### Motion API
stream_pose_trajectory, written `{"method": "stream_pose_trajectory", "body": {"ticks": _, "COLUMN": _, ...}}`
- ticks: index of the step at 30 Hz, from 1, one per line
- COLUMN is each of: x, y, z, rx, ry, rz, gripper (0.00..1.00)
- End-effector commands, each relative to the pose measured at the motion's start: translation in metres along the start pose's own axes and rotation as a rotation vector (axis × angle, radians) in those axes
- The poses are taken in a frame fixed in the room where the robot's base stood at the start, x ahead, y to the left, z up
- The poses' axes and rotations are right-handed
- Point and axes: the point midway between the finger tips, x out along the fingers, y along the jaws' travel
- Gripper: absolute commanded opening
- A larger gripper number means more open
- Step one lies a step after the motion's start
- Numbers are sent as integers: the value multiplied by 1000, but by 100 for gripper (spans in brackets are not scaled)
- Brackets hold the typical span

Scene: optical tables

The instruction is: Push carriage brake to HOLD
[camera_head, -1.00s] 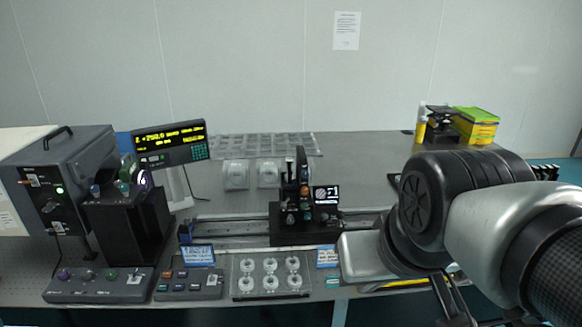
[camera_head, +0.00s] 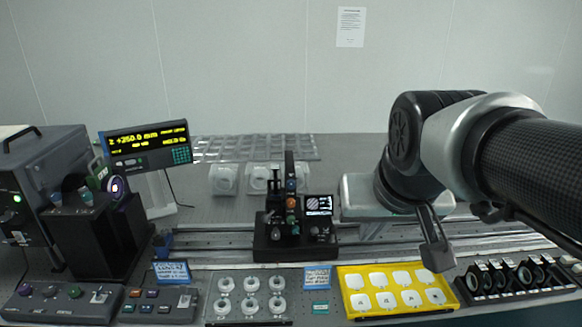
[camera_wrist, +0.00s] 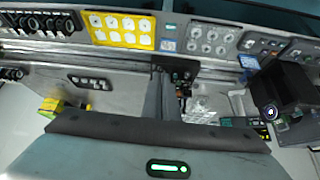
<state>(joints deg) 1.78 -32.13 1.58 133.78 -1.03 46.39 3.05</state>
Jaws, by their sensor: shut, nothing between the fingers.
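The black carriage (camera_head: 280,240) sits on the long metal rail (camera_head: 365,243) in the middle of the table. It bears an upright post with coloured knobs and a small screen (camera_head: 318,205). I cannot tell which part is the brake or how it is set. My gripper (camera_head: 437,255) is shut and empty, pointing down to the right of the carriage, apart from it. In the wrist view, my fingers (camera_wrist: 160,85) are together, with the carriage (camera_wrist: 183,75) just to their right in the picture; the fingers may hide part of it.
A yellow tray of white pieces (camera_head: 392,290) lies in front of the rail, beside a rack of dark round optics (camera_head: 515,277). A clear tray of rings (camera_head: 250,297), control boxes (camera_head: 62,302) and a display (camera_head: 147,143) are to the left.

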Motion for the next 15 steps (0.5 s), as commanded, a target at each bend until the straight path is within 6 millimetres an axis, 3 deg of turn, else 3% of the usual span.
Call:
{"method": "stream_pose_trajectory", "body": {"ticks": 1, "x": 21, "y": 1, "z": -10, "rx": 11, "ry": 8, "rz": 6, "gripper": 0}}
{"method": "stream_pose_trajectory", "body": {"ticks": 5, "x": 62, "y": 1, "z": -48, "rx": 41, "ry": 39, "rz": 15, "gripper": 0}}
{"method": "stream_pose_trajectory", "body": {"ticks": 6, "x": 81, "y": 0, "z": -57, "rx": 54, "ry": 40, "rz": 13, "gripper": 0}}
{"method": "stream_pose_trajectory", "body": {"ticks": 8, "x": 111, "y": 0, "z": -68, "rx": 74, "ry": 37, "rz": 6, "gripper": 0}}
{"method": "stream_pose_trajectory", "body": {"ticks": 15, "x": 244, "y": 5, "z": -89, "rx": 214, "ry": 18, "rz": -85, "gripper": 0}}
